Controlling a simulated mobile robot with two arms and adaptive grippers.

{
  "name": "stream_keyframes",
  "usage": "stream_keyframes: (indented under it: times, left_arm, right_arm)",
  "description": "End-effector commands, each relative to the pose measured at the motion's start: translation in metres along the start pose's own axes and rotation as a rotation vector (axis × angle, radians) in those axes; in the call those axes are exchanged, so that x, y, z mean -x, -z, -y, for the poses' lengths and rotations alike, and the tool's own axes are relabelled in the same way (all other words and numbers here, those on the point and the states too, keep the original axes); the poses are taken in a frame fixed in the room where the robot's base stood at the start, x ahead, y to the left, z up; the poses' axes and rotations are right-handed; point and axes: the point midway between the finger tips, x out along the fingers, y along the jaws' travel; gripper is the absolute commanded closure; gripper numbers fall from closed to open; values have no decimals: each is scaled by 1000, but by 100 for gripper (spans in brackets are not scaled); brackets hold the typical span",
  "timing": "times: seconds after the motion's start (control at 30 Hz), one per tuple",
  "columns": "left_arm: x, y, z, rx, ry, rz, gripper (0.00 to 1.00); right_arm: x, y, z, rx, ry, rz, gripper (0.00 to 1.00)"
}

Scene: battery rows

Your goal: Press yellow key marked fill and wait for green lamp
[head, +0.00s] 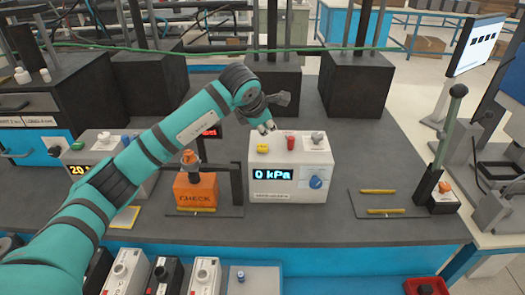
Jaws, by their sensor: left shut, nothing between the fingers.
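A white box (268,193) with a lit display reading "0 kPa" stands on the dark bench in the head view. A yellow key (263,149) sits on its top at the left, with a red key (291,142) in the middle. A pale grey knob or lamp (318,136) is at the top right; no green light shows on it. Any marking on the yellow key is too small to read. My left gripper (267,128) is shut and empty, just above and behind the yellow key, apparently apart from it. My right gripper is not in view.
An orange box marked CHECK (194,193) in a dark stand is left of the white box. Another display unit (82,170) is partly behind my left arm. A tray with yellow rods (385,203) and a tall lever (440,145) stand to the right. Black blocks (357,84) line the back.

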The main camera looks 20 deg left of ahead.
Motion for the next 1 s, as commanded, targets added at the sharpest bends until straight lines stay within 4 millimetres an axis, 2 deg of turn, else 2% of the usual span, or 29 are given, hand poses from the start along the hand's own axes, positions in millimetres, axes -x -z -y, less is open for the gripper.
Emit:
stream_keyframes:
  times: [0.03, 0.2, 1.0]
  left_arm:
    - [-10, 6, 6, 0, 0, 0, 100]
    - [-21, 11, 11, -1, -1, 0, 100]
    - [-22, 12, 12, 0, -1, 0, 100]
  right_arm:
    - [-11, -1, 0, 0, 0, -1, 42]
    - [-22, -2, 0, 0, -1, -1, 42]
    - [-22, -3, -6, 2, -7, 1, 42]
